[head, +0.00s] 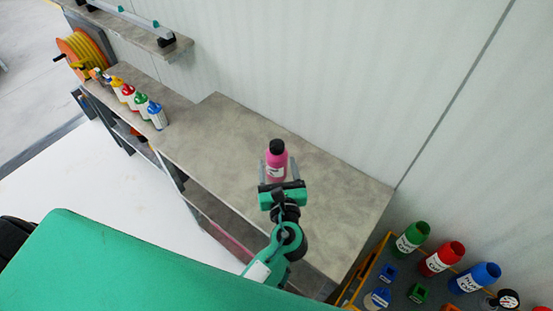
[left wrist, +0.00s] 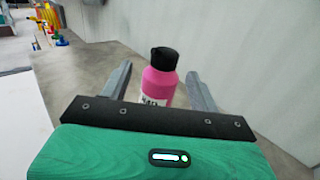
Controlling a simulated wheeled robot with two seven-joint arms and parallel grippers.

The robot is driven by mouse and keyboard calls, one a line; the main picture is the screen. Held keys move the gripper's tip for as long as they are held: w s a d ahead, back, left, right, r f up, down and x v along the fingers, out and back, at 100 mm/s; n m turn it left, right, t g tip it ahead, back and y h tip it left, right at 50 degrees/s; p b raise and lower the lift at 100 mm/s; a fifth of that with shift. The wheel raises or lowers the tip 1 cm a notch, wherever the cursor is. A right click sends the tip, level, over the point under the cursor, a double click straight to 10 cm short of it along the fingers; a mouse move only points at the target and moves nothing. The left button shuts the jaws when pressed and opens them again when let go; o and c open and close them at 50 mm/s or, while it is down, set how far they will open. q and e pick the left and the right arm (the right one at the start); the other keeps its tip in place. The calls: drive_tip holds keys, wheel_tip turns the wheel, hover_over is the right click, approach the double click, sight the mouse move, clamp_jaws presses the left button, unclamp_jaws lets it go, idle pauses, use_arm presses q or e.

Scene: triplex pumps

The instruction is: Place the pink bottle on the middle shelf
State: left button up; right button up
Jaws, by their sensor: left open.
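The pink bottle (head: 276,160) with a black cap stands upright on the grey bench top (head: 225,135). It also shows in the left wrist view (left wrist: 160,80), between the two fingers. My left gripper (head: 273,172) is open around the bottle, with a finger on each side and a gap showing at both sides in the wrist view (left wrist: 160,85). The bottle's lower part is hidden by the gripper body. A shelf space (head: 215,215) shows under the bench top, partly hidden by my arm. My right gripper is not in view.
Several small bottles with coloured caps (head: 140,103) stand on the bench's left part. An upper shelf (head: 140,33) and an orange hose reel (head: 85,50) are beyond. A cart (head: 405,290) with green, red and blue bottles stands at lower right. The wall runs behind the bench.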

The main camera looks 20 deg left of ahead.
sight(278, 152)
use_arm(q)
drive_tip(key=shift+x, duration=0.95)
drive_tip(key=shift+w+a+r+p, duration=0.2)
drive_tip(key=shift+w+p, duration=0.15)
drive_tip(key=shift+w, duration=0.25)
drive_tip(key=x, duration=0.2)
drive_tip(key=p+x, duration=0.1)
drive_tip(key=shift+w+d, duration=0.2)
drive_tip(key=shift+w, duration=0.15)
drive_tip(key=shift+w+a+f, duration=0.1)
drive_tip(key=shift+w+a, duration=0.05)
drive_tip(key=shift+w, duration=0.2)
drive_tip(key=c, duration=1.1)
clamp_jaws()
